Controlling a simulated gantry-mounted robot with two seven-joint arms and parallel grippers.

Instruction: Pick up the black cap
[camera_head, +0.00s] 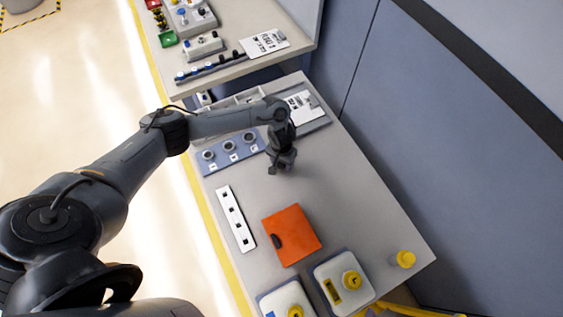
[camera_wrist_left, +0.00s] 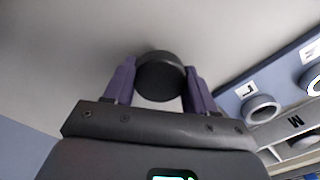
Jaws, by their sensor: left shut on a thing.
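The black cap (camera_wrist_left: 160,72) is a round dark disc in the left wrist view. It sits between the two purple-padded fingers of my left gripper, which are shut on it from both sides. In the head view my left gripper (camera_head: 281,167) hangs over the grey table, just right of the blue holder plate. The cap is too small and dark to tell apart from the fingers there. I cannot tell whether the cap touches the table. My right gripper is not in view.
A blue plate (camera_head: 214,166) with several round sockets lies left of my gripper. A yellow cap (camera_head: 404,259) is at the right. The table's right-middle is bare.

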